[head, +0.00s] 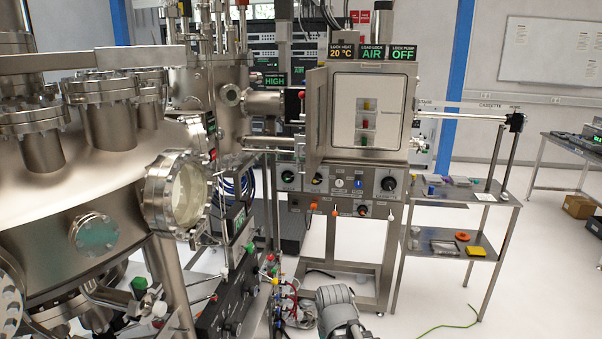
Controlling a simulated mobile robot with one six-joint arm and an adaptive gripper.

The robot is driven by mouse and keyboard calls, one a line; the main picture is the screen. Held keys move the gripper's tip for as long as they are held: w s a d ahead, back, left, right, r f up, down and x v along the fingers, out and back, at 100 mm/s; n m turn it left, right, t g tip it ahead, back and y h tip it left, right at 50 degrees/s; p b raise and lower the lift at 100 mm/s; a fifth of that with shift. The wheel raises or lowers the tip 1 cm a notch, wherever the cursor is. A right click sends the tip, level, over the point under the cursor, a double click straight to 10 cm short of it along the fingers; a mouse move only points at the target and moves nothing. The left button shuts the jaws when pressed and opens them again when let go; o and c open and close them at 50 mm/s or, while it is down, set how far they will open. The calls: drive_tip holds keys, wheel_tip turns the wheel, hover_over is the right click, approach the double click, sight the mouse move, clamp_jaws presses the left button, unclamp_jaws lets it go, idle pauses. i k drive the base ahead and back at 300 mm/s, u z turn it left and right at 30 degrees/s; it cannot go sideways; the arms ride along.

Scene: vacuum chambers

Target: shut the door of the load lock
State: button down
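The load lock is a steel box (404,75) on a stand, right of centre in the head view. Its door (316,115) is open, swung out toward me on the left side of the box, and seen nearly edge-on. Through the opening I see a pale interior with a small holder (364,122) bearing small coloured pieces. The signs above read lock heater 20 °C, load lock AIR and lock pump OFF. A grey jointed part of my arm shows at the bottom centre, low and well apart from the door. My gripper is not in view.
A large steel vacuum chamber (80,180) with flanges and a round window fills the left. A control panel (340,185) with knobs sits below the load lock. A steel cart (450,205) with a long rod stands right. The floor (450,315) at front right is mostly clear.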

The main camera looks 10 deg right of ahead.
sight(316, 79)
drive_tip(key=i, duration=1.15)
drive_tip(key=z, duration=0.05)
